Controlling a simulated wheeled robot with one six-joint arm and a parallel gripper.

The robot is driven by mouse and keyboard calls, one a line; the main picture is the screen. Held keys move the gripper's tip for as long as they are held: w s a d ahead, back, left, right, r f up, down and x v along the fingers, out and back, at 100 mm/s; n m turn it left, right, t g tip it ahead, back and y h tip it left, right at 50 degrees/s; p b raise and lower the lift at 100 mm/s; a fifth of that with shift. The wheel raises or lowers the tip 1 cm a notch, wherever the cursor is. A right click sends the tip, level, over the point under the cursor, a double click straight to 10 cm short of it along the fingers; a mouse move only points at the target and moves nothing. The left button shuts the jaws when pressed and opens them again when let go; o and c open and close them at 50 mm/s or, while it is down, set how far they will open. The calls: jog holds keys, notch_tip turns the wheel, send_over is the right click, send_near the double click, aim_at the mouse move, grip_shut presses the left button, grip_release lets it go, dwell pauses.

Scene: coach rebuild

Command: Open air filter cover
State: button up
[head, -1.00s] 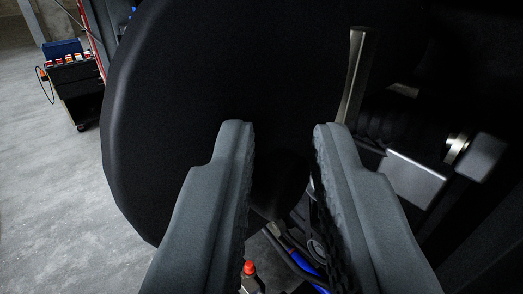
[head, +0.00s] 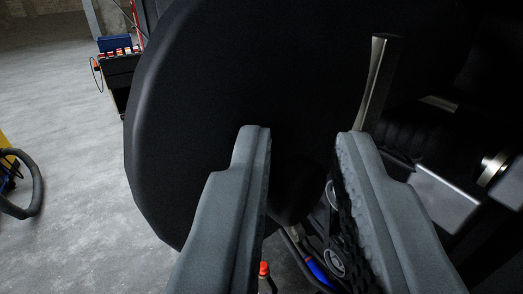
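A large dark rounded panel (head: 230,75), which looks like the air filter cover, fills the middle of the head view. A pale metal bar (head: 378,80) stands nearly upright against its right part, slightly tilted. I cannot tell whether the bar is a handle or a latch. My gripper (head: 303,133) is open, with its two grey fingers apart in front of the panel's lower part. Nothing is held between them. The bar is just above and right of the right fingertip. Whether the fingers touch the panel is not clear.
A grey metal block (head: 443,192) and dark cylindrical parts lie at right. Hoses, a blue part (head: 320,272) and a red-capped item (head: 264,269) show below the gripper. A tool cart (head: 119,72) and a yellow machine with a black hose (head: 33,185) stand on open concrete floor at left.

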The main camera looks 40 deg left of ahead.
jog(key=o, duration=0.4)
jog(key=shift+w+d+f, duration=0.25)
jog(key=shift+w+f, duration=0.45)
jog(key=shift+f, duration=0.25)
jog(key=a+r+v, duration=0.1)
jog(key=r+v, duration=0.1)
jog(key=v, duration=1.5)
jog(key=shift+s+d, duration=0.25)
jog(key=shift+s, duration=0.35)
